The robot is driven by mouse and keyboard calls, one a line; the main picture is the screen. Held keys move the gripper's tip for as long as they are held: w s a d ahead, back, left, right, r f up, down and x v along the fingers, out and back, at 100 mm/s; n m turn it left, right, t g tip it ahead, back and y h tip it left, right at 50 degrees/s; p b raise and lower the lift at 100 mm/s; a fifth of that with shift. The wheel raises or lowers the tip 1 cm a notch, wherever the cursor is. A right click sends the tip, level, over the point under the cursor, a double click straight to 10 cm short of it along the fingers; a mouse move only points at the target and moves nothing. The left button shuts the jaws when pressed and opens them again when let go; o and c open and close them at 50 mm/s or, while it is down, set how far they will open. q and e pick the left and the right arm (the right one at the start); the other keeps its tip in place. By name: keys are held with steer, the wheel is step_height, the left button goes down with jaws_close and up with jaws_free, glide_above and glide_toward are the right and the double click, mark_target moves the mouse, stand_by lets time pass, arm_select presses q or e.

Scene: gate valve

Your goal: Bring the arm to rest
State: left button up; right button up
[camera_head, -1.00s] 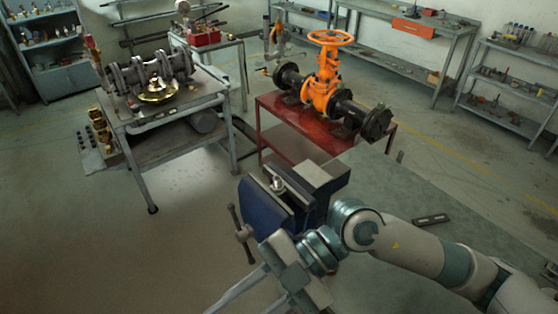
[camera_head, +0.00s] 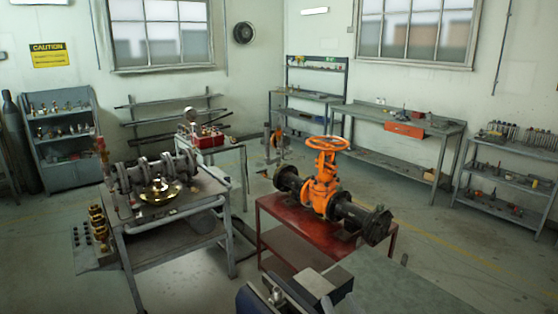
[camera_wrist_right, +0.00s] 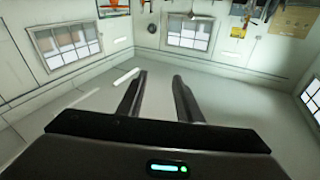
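My right gripper (camera_wrist_right: 158,75) shows in the right wrist view. Its two dark fingers stand well apart with nothing between them, so it is open and empty. Beyond the fingers are bare pale surfaces, wall windows (camera_wrist_right: 187,33) and light strips; nothing is close to the fingertips. In the head view I cannot make out either gripper or the right arm. My left gripper is in neither view.
The orange gate valve (camera_head: 322,187) with black pipe flanges stands on a red table (camera_head: 280,213). A blue vise (camera_head: 257,301) is at the bottom edge. A grey workbench (camera_head: 176,213) with pipework is at left. Shelves (camera_head: 508,170) line the right wall.

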steer(key=s+d+f+g+h, duration=0.1)
steer(key=s+d+f+g, duration=0.3)
steer(key=f, duration=0.4)
steer(key=s+d+f+g+h, duration=0.25)
steer(key=s+f, duration=0.25)
steer(key=f, duration=0.4)
steer(key=s+d+f+g+h, duration=0.1)
steer(key=s+d+f+g, duration=0.2)
steer(key=s+f+g, duration=0.65)
steer(key=s+f, duration=0.6)
steer(key=s, duration=0.2)
step_height(320, 180, down, 35)
steer(key=s+n+g+b, duration=0.1)
steer(key=s+b, duration=0.1)
steer(key=b, duration=0.5)
steer(key=s+d+f+b, duration=0.2)
steer(key=s+f+b, duration=0.1)
steer(key=s+f, duration=0.5)
steer(key=s+d+f+g+b, duration=0.1)
steer(key=s+d+f+b, duration=0.1)
steer(key=s+f, duration=0.7)
step_height(320, 180, down, 6)
steer(key=shift+s+b, duration=0.15)
steer(key=shift+b, duration=0.55)
